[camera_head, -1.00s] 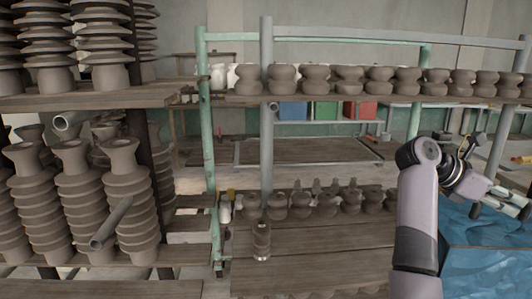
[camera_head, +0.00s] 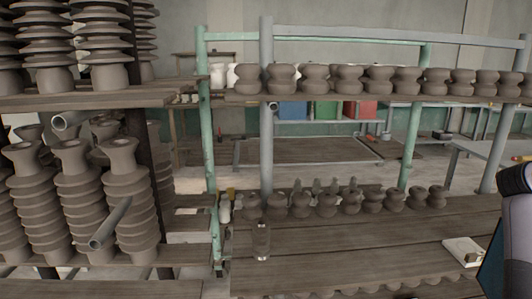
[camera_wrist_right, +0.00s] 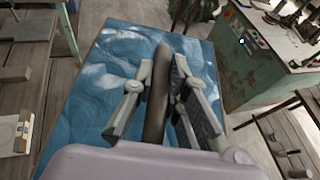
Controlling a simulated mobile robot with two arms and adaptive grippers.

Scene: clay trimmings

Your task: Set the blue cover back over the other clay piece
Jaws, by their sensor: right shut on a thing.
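The blue cover (camera_wrist_right: 90,95) is a box-like, crumpled-looking sheet that fills the middle of the right wrist view. A dark brown upright bar (camera_wrist_right: 157,110) stands on its top like a handle. My right gripper (camera_wrist_right: 162,66) is shut on this bar, one finger on each side. In the head view only a dark blue sliver of the cover (camera_head: 490,272) shows at the lower right edge. My arm fills the right edge there. My left gripper is out of view. No clay piece beneath the cover can be seen.
A pale block (camera_head: 464,250) lies on the wooden shelf (camera_head: 350,255). Several dark clay insulators stand behind it, and a glass jar (camera_head: 261,241) stands at its left. Stacked insulators (camera_head: 75,200) fill the left racks. A green cabinet (camera_wrist_right: 255,70) stands at right in the wrist view.

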